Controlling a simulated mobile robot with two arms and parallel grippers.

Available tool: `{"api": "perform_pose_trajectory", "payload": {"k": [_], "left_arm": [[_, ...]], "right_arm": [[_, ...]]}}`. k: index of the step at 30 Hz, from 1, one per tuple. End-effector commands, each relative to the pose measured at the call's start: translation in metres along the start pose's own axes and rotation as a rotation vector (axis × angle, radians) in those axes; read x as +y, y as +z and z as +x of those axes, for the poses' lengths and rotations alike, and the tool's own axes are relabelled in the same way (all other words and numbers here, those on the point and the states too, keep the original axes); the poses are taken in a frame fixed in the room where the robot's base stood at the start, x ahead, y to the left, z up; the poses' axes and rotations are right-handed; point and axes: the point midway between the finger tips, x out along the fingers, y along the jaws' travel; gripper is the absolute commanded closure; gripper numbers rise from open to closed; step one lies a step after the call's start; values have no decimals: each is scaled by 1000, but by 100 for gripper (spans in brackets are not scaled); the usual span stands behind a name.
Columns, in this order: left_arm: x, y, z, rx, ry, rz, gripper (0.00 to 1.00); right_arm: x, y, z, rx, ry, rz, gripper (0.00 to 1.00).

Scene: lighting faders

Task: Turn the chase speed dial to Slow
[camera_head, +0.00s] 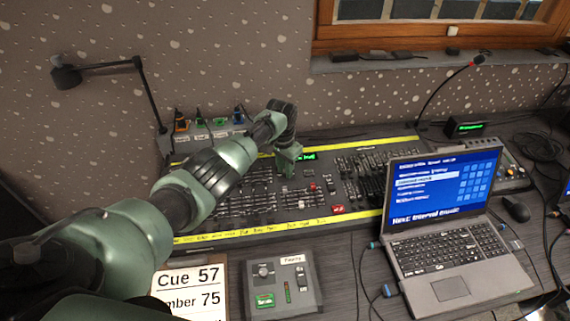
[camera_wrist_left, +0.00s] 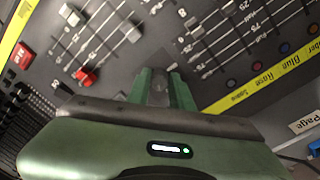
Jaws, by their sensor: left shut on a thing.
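The lighting console (camera_head: 235,205) lies on the desk, with rows of faders and yellow label strips along its edges. My left gripper (camera_head: 288,168) reaches down to the middle of the console, left of its green display. In the left wrist view my gripper (camera_wrist_left: 160,90) is shut on a grey dial (camera_wrist_left: 158,92) that shows between its green fingers. The dial's markings and pointer are hidden, so I cannot tell its setting. My right gripper is in neither view.
A laptop (camera_head: 450,215) stands right of the console. A small control box (camera_head: 280,284) with its own knob and a cue sheet (camera_head: 190,287) lie in front. A lamp (camera_head: 66,78) is at the left.

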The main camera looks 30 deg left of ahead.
Motion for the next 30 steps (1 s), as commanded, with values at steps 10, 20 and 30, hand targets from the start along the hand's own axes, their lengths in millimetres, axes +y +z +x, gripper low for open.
{"api": "perform_pose_trajectory", "payload": {"k": [10,20,30], "left_arm": [[2,-1,-3,21,-5,-329,100],[3,0,-2,38,-12,-641,100],[3,-1,-2,57,-19,-962,100]], "right_arm": [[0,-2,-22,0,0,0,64],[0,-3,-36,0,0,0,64],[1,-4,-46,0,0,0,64]]}}
